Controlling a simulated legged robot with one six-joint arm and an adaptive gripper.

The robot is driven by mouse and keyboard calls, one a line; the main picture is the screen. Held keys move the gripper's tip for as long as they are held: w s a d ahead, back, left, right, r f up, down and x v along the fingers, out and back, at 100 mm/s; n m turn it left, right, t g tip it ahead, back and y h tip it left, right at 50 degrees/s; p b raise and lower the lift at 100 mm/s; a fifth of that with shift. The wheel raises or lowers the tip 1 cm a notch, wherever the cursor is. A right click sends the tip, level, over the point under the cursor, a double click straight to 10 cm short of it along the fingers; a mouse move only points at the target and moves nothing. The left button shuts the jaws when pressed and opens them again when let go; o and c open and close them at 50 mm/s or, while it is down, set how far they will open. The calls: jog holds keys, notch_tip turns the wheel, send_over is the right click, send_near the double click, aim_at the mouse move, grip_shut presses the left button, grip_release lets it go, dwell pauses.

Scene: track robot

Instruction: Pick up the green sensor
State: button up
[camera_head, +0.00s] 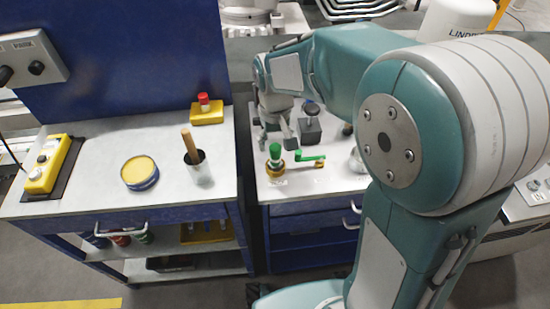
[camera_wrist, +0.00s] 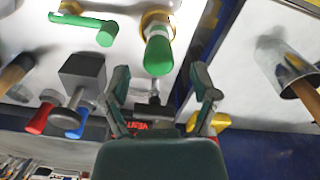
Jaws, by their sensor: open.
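A green-capped upright cylinder with a brass base, which looks like the green sensor (camera_head: 275,153), stands near the front left of the right-hand bench. In the wrist view the green sensor (camera_wrist: 158,52) is at the top, just beyond the fingertips and roughly in line with the gap between them. My gripper (camera_head: 276,138) is open and points down just behind the sensor in the head view. Its two fingers also show in the wrist view (camera_wrist: 161,84), apart with nothing gripped. I cannot tell whether a finger touches the sensor.
A green lever on a brass fitting (camera_head: 305,162) is close right of the sensor. A dark grey block (camera_head: 310,130) stands behind it. A metal cup with a wooden handle (camera_head: 199,170) is on the left bench. A gap separates the benches.

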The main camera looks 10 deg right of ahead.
aim_at(275, 156)
jog(key=f, duration=0.6)
jog(key=shift+w+f, duration=0.1)
jog(key=shift+w, duration=0.1)
grip_shut()
